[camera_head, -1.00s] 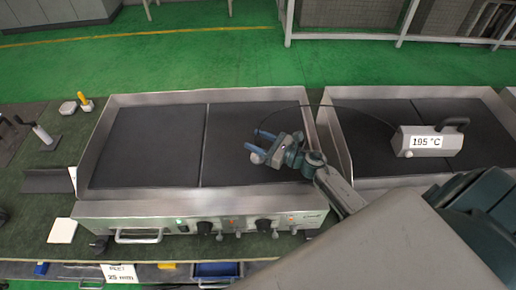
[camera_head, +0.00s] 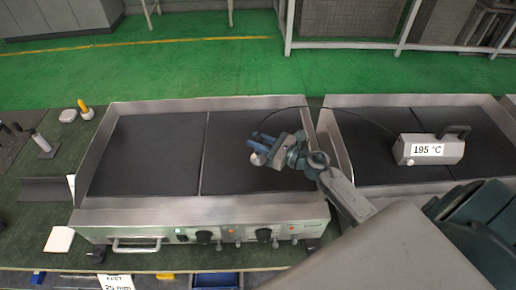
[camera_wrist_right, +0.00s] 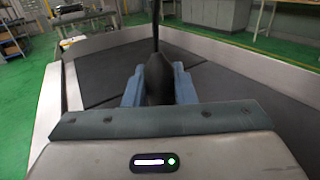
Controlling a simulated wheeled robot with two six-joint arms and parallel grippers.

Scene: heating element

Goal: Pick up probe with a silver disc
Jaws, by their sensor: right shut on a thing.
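My right gripper (camera_head: 260,144) is shut on the probe, above the right half of the left griddle's dark plate. The probe's small silver disc (camera_head: 257,159) shows just below the fingertips in the head view. In the right wrist view, the dark probe handle (camera_wrist_right: 158,80) stands upright between the two blue fingers, with a thin cable rising from it. The disc is hidden there. I cannot tell whether the disc touches the plate. My left gripper is not in view.
The left griddle (camera_head: 200,211) has raised metal walls and front knobs. A grey meter (camera_head: 430,150) reading 195 °C sits on the right griddle. A black cable (camera_head: 370,120) runs between meter and probe. A yellow-handled tool (camera_head: 85,109) and a white square (camera_head: 59,240) lie at the left.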

